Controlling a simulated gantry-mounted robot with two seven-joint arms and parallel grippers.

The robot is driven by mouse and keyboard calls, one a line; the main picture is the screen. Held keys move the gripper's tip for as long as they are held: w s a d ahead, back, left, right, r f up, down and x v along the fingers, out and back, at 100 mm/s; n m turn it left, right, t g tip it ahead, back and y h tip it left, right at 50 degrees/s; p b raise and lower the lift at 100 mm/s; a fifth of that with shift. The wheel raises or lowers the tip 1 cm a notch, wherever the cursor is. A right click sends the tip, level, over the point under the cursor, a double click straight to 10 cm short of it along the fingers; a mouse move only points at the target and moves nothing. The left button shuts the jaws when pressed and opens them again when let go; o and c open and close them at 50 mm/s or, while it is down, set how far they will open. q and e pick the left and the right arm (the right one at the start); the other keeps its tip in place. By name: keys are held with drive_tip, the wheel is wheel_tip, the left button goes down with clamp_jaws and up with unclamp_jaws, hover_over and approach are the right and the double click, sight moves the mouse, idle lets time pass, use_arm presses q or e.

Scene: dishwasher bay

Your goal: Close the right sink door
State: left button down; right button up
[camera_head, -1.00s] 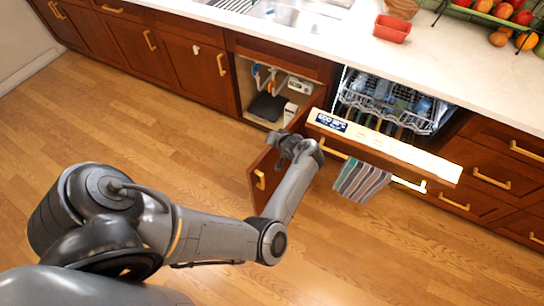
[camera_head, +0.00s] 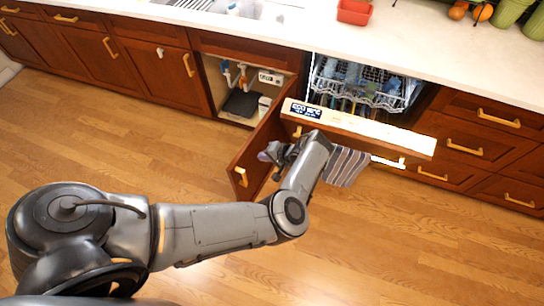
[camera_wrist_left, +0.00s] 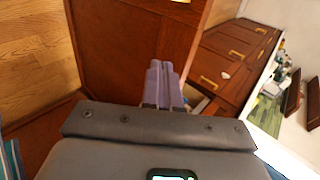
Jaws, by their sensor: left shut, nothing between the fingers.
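The right sink door (camera_head: 258,150) is a red-brown wooden panel with a gold handle (camera_head: 241,176), standing swung out from the sink cabinet. The open cabinet (camera_head: 222,100) shows pipes and a dark box inside. My left gripper (camera_head: 268,154) is at the door panel, on the side toward the dishwasher. In the left wrist view the gripper fingers (camera_wrist_left: 162,84) are together and empty, in front of the door panel (camera_wrist_left: 130,45). I cannot tell whether they touch it. My right gripper is not in view.
The open dishwasher door (camera_head: 365,130) juts out just right of the sink door, with a striped towel (camera_head: 346,165) hanging from it. The dish rack (camera_head: 355,90) is behind it. The wooden floor (camera_head: 120,150) left of the sink door is clear.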

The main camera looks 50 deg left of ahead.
sight(246, 153)
use_arm(q)
drive_tip(key=shift+s+a+f, duration=0.3)
drive_tip(key=shift+s+a, duration=0.1)
drive_tip(key=shift+a, duration=0.5)
drive_tip(key=shift+s+a+f, duration=0.25)
drive_tip(key=shift+s+a, duration=0.1)
drive_tip(key=shift+a, duration=0.5)
drive_tip(key=shift+s+a+f, duration=0.3)
drive_tip(key=shift+s+a, duration=0.1)
drive_tip(key=shift+a, duration=0.5)
drive_tip(key=shift+a, duration=0.1)
